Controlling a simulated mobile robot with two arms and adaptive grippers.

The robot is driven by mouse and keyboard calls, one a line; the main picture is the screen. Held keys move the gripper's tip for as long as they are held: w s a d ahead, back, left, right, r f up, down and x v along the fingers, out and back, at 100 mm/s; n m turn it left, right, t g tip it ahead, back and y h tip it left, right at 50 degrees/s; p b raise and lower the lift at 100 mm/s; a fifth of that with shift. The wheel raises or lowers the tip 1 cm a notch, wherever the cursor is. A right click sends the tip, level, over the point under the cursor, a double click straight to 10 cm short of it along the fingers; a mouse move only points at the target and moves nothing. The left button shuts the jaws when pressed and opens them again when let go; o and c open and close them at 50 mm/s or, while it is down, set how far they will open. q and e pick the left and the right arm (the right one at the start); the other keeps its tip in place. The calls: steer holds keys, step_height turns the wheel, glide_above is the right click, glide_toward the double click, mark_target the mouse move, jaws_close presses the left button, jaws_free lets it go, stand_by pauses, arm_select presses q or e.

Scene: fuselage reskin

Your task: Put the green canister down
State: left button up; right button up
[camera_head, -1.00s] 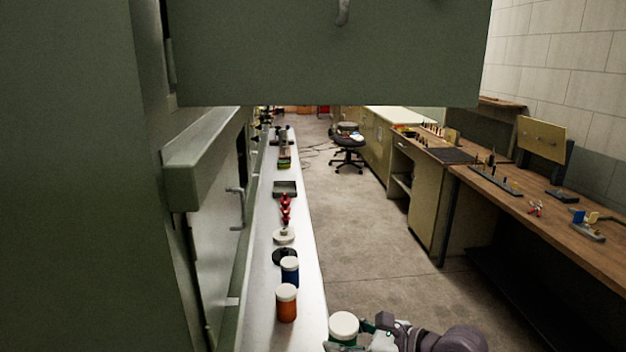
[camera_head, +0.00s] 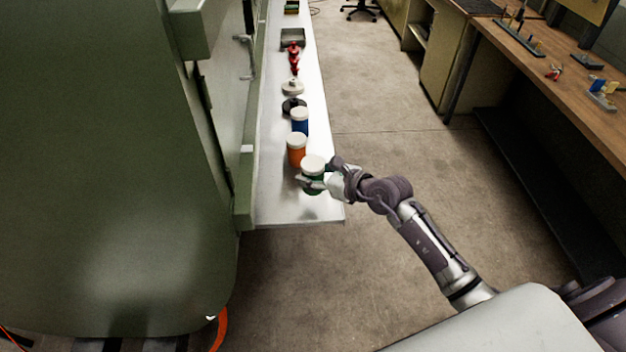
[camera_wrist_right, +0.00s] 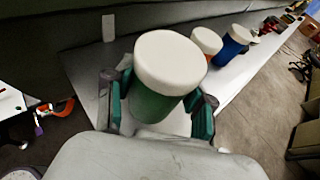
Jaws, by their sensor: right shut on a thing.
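The green canister (camera_head: 313,174) has a white lid and is upright near the front end of the narrow white shelf (camera_head: 290,212). My right gripper (camera_head: 312,183) is shut on it, with a finger on each side. In the right wrist view the green canister (camera_wrist_right: 165,80) stands between the two teal-padded fingers (camera_wrist_right: 160,112), over the shelf surface. I cannot tell whether its base touches the shelf. My left gripper is not in view.
An orange canister (camera_head: 296,151) and a blue canister (camera_head: 300,122) stand just behind it on the shelf. Farther back are a black disc (camera_head: 293,106), a white disc (camera_head: 292,87), red parts (camera_head: 294,60) and a grey tray (camera_head: 293,39).

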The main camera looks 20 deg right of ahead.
step_height(320, 180, down, 4)
steer(key=shift+w+a+r, duration=0.1)
steer(key=shift+f, duration=0.2)
steer(key=shift+f, duration=0.15)
steer(key=o, duration=1.2)
steer(key=shift+o, duration=0.2)
